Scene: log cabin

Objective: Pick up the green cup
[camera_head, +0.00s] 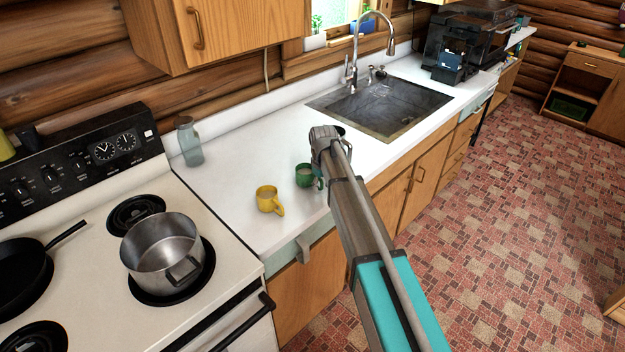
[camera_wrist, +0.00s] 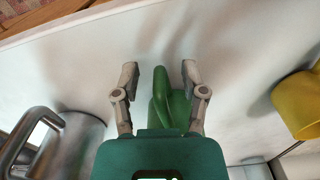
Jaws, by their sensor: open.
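The green cup (camera_head: 304,176) stands upright on the white counter, just left of my arm in the head view. In the wrist view the green cup (camera_wrist: 178,108) shows between and below the fingers, with its handle pointing up the picture and its body mostly hidden by my gripper's housing. My gripper (camera_wrist: 159,74) is open, with one finger on each side of the handle and visible gaps to both. The fingers are hard to make out in the head view, where my arm covers that spot. I cannot tell how high the fingertips are above the counter.
A yellow cup (camera_head: 268,200) stands left of the green cup; it shows at the right of the wrist view (camera_wrist: 300,104). A grey metal vessel (camera_wrist: 72,145) is at the left there. A glass bottle (camera_head: 188,142), a pot (camera_head: 162,252) and a sink (camera_head: 380,106) are farther off.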

